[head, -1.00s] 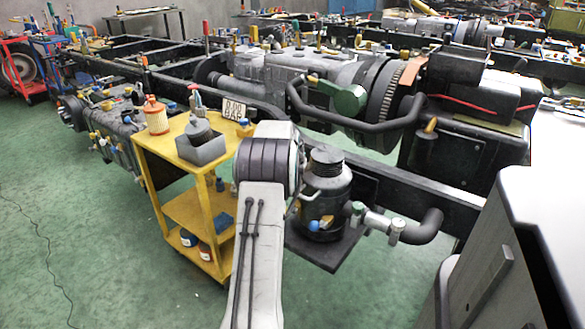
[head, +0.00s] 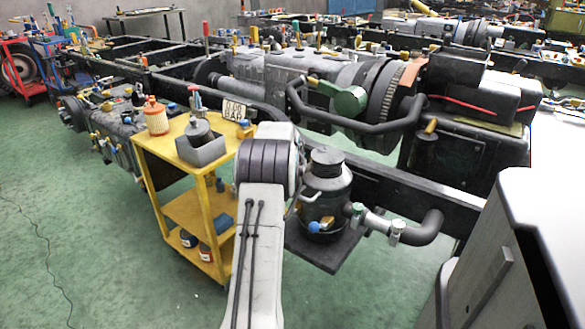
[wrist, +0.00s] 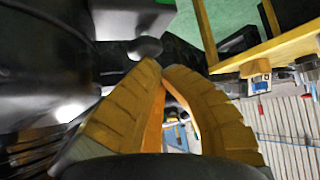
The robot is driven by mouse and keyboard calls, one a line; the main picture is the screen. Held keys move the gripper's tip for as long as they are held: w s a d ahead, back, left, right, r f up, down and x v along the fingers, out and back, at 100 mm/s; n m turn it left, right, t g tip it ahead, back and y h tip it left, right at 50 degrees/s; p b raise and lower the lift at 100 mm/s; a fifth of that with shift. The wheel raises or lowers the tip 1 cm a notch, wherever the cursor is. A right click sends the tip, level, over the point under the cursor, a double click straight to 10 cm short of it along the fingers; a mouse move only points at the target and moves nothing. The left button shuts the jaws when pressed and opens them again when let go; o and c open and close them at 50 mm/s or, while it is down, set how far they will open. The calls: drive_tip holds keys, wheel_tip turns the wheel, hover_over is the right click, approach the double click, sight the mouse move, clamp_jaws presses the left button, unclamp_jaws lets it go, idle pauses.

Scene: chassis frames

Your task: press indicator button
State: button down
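In the wrist view my gripper (wrist: 164,72) has two ribbed yellow-brown fingers whose tips meet, with nothing seen between them. A dark rounded knob (wrist: 145,47) is just beyond the left fingertip. I cannot tell whether it is the indicator button or whether the finger touches it. In the head view a black canister (head: 327,185) with a blue knob (head: 314,227) low on its front stands right of my grey arm. No button is clearly marked there. My arm hides part of the view, and my gripper does not show in the head view.
A yellow cart (head: 190,205) stands left of my arm, carrying an orange-and-white filter (head: 156,116), a grey bin (head: 201,148) and a small "BAR" sign (head: 234,108). The dark chassis rail (head: 415,192) runs behind the canister. A grey pipe (head: 423,228) juts out right.

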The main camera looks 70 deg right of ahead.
drive_tip(key=shift+s+r+p, duration=0.25)
drive_tip(key=shift+r+p, duration=0.1)
drive_tip(key=shift+p, duration=0.1)
drive_tip(key=shift+r, duration=0.15)
drive_tip(key=shift+r+p, duration=0.35)
drive_tip(key=shift+w+r+p, duration=0.1)
drive_tip(key=shift+r+p, duration=1.45)
drive_tip(key=shift+r, duration=0.65)
